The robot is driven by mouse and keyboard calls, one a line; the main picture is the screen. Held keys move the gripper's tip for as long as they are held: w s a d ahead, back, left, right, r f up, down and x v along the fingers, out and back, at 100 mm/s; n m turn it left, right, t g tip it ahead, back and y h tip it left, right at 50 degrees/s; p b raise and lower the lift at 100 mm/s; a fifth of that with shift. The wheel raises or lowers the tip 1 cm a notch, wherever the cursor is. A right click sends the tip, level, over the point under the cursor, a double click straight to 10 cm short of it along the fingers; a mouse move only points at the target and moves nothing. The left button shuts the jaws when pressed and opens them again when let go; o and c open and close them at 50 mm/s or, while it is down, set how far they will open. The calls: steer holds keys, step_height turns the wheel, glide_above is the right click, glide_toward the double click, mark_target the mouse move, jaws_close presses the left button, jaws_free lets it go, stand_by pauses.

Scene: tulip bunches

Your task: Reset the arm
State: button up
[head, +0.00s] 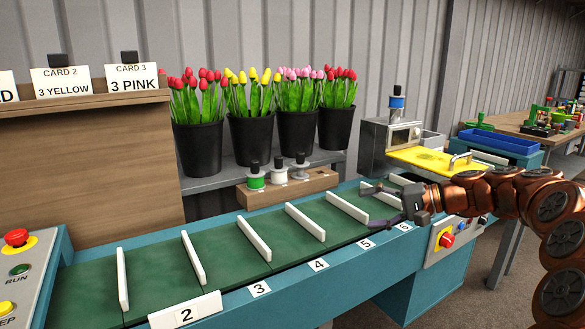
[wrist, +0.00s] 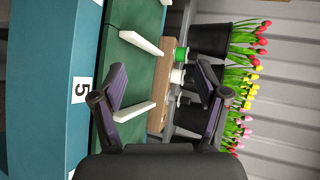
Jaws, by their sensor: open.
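My gripper (head: 384,203) is open and empty in the head view. It is above the right part of the green conveyor belt (head: 318,216), near the slots labelled 5 and 6. My copper-coloured arm reaches in from the right edge. In the wrist view my gripper (wrist: 162,100) has its two dark fingers spread wide, with nothing between them. Beyond them the wrist view shows the belt (wrist: 122,62), white dividers and the tulip buckets, turned sideways.
Black buckets (head: 252,140) of red, yellow and pink tulips stand on a shelf behind the belt. A wooden block (head: 292,187) holds several spools. A machine with a yellow lid (head: 430,159) stands at the right, close to my arm. A control panel (head: 25,265) is at the left.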

steer(key=s+a+r+n+g+h+p, duration=0.25)
steer(key=s+a+p, duration=0.35)
steer(key=s, duration=0.5)
steer(key=s+a+r+n+g+h+p, duration=0.1)
steer(key=s+a+r+g+h+p, duration=0.35)
steer(key=s, duration=0.65)
steer(key=s+d+h+p, duration=0.3)
steer(key=s+d+p, duration=0.2)
steer(key=s, duration=0.6)
steer(key=s+d+h+p, duration=0.3)
steer(key=s+d+p, duration=0.2)
steer(key=s+p, duration=0.3)
steer(key=s+n, duration=0.1)
steer(key=s, duration=0.1)
steer(key=shift+s+r, duration=0.25)
steer(key=shift+s, duration=0.15)
steer(key=shift+d, duration=0.1)
